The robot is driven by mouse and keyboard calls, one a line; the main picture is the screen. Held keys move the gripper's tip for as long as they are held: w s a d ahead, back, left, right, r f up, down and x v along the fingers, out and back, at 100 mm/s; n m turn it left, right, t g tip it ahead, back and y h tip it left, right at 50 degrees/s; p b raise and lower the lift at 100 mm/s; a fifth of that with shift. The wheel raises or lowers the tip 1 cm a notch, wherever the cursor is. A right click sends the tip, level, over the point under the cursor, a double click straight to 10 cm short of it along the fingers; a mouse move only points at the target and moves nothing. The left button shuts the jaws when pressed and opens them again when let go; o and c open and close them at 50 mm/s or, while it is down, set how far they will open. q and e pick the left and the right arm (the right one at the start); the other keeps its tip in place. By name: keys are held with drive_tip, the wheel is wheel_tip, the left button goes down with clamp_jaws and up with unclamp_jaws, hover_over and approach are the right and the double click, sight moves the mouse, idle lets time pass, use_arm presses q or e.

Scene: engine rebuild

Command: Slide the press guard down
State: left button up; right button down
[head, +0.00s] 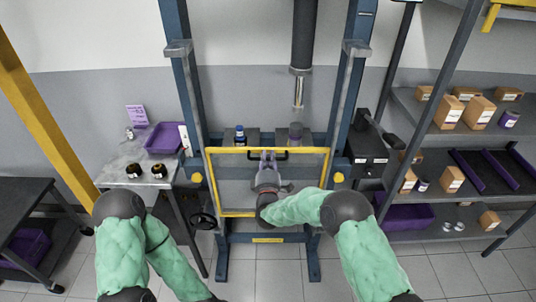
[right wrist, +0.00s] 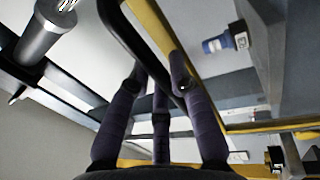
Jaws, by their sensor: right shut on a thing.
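The press guard is a clear panel in a yellow frame (head: 231,213), set between the blue posts of the press (head: 353,75). A black bar handle (head: 284,155) runs along its top edge; it also shows in the right wrist view (right wrist: 117,22). My right gripper (head: 268,155) reaches up in front of the panel, with its fingers shut on the handle. In the right wrist view its dark fingers (right wrist: 160,75) meet near the handle and the yellow top bar (right wrist: 155,28). My left arm points down at the bottom left and its gripper is out of the picture.
The press ram (head: 303,50) hangs above the guard. A blue-capped part (head: 240,134) stands behind the top bar. A side table (head: 125,172) with a purple bin (head: 164,138) is at left. Shelves with cardboard boxes (head: 449,110) are at right.

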wheel_tip(320, 180, down, 11)
drive_tip(key=b, duration=0.6)
drive_tip(key=c, duration=1.1)
unclamp_jaws()
drive_tip(key=shift+r, duration=0.1)
drive_tip(key=shift+s, duration=0.1)
drive_tip(key=s+f, duration=0.2)
drive_tip(key=s, duration=0.9)
drive_tip(key=shift+s, duration=0.35)
drive_tip(key=shift+f, duration=0.1)
